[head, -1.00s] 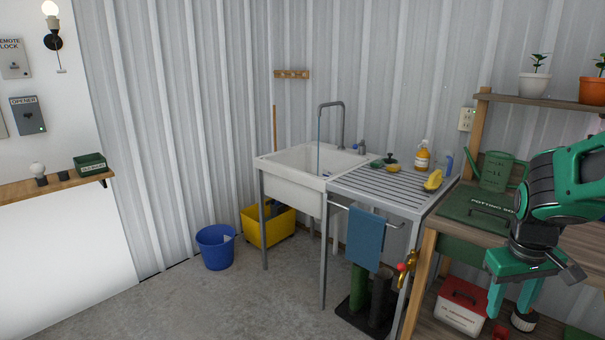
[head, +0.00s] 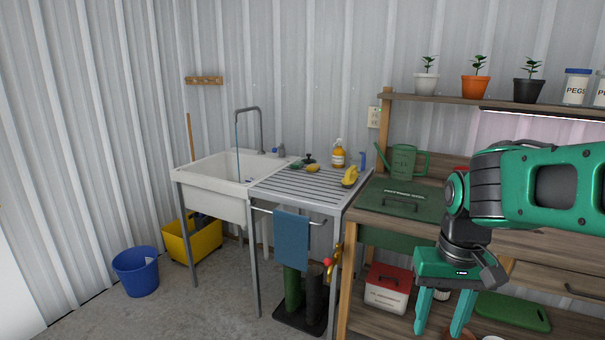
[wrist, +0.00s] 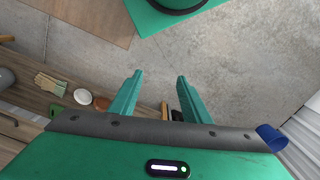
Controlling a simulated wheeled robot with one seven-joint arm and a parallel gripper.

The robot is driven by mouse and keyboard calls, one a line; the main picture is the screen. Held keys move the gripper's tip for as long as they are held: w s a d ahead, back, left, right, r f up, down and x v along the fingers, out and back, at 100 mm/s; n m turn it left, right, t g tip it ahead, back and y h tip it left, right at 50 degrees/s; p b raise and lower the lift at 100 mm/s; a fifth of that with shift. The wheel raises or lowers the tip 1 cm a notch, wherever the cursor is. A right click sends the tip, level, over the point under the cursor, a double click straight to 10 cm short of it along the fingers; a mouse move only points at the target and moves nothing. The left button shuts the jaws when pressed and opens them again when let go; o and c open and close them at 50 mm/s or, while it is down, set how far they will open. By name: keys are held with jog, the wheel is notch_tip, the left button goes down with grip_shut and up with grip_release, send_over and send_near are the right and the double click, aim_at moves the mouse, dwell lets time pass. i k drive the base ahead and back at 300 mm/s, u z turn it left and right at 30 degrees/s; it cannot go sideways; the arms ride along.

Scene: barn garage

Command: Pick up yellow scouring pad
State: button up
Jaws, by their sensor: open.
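A small yellow piece (head: 313,168) lies on the grey slatted draining board (head: 290,186) right of the sink; it may be the scouring pad, but it is too small to be sure. A larger yellow object (head: 350,176) lies near the board's right edge; its kind is unclear. My gripper (head: 440,325) hangs with fingers pointing down before the wooden bench, lower and right of the board, well apart from both yellow things. In the wrist view my gripper (wrist: 159,78) is open and empty, with floor beyond its fingers; neither yellow thing on the board shows there.
On the board stand an orange spray bottle (head: 338,155) and a dark small item (head: 309,160). The white sink (head: 215,180) has a tall tap (head: 262,130). A blue towel (head: 291,240) hangs in front. The potting bench (head: 345,290) adjoins on the right. The floor at front left is mostly clear.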

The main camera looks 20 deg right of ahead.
aim_at(313, 168)
jog(key=u, duration=0.5)
jog(key=k, duration=1.15)
jog(key=u, duration=0.55)
jog(key=i, duration=2.6)
jog(key=z, duration=0.6)
jog(key=i, duration=1.25)
jog(key=z, duration=1.05)
jog(key=i, duration=1.5)
jog(key=z, duration=0.55)
